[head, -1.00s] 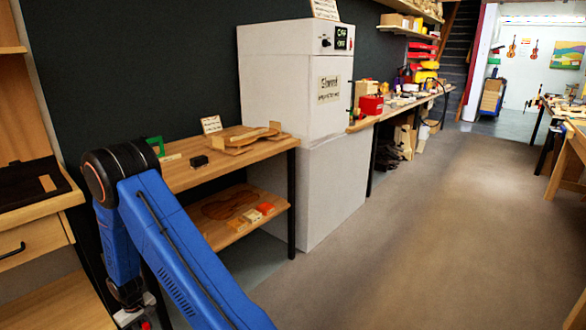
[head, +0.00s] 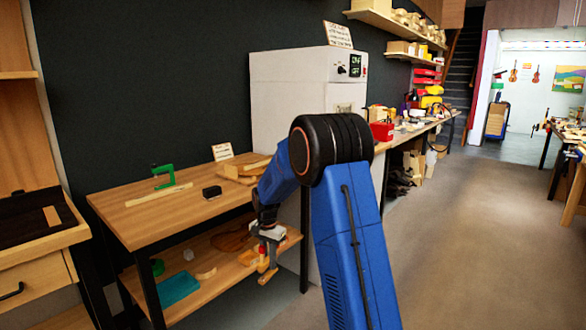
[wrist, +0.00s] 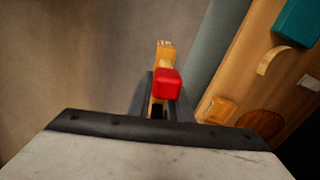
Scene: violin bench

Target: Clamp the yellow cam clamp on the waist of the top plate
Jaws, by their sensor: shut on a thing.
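My gripper (head: 270,236) hangs in front of the bench's right front edge, at about lower-shelf height. It is shut on the yellow cam clamp (head: 267,274), which hangs below the fingers in the head view. In the wrist view the clamp (wrist: 164,55) shows a yellowish wooden end and a red knob between the fingers, with grey floor behind it. The top plate appears to be among the pale wooden pieces (head: 240,170) at the right end of the bench top. My arm hides part of them, so its waist cannot be made out.
A white cabinet (head: 290,95) stands behind right.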

